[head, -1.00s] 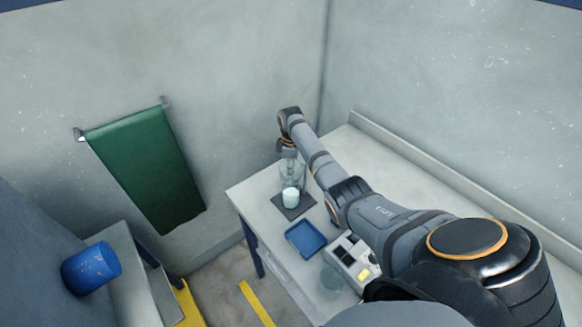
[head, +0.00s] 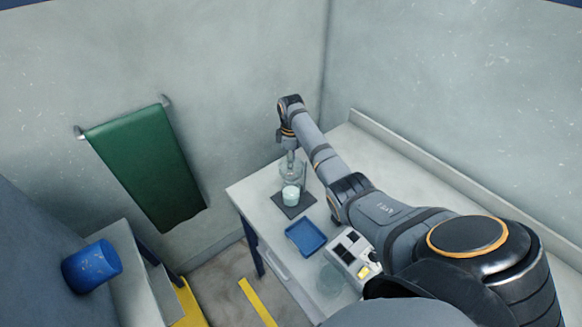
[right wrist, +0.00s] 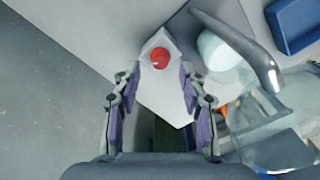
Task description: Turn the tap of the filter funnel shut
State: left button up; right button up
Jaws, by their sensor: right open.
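A clear glass funnel (head: 291,172) stands above a white-filled beaker (head: 291,196) on a dark mat (head: 296,211). In the right wrist view, a red round knob (right wrist: 160,58), apparently the tap's, sits on a pale piece between the fingers of my right gripper (right wrist: 160,74). The gripper is open, one finger on each side of the knob, with a gap to both. The clear glass (right wrist: 275,135) and the beaker (right wrist: 214,50) show to its right. In the head view, my right gripper (head: 288,146) is over the funnel and the tap cannot be made out. My left gripper is not in view.
A curved metal bar (right wrist: 240,48) lies just right of the gripper. A blue tray (head: 306,237), a pale block with dark squares (head: 352,254) and a clear vessel (head: 330,281) stand nearer on the table. The wall is close behind.

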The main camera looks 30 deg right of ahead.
notch_tip(320, 180, up, 9)
jog(key=shift+f, duration=0.15)
dwell(0.4)
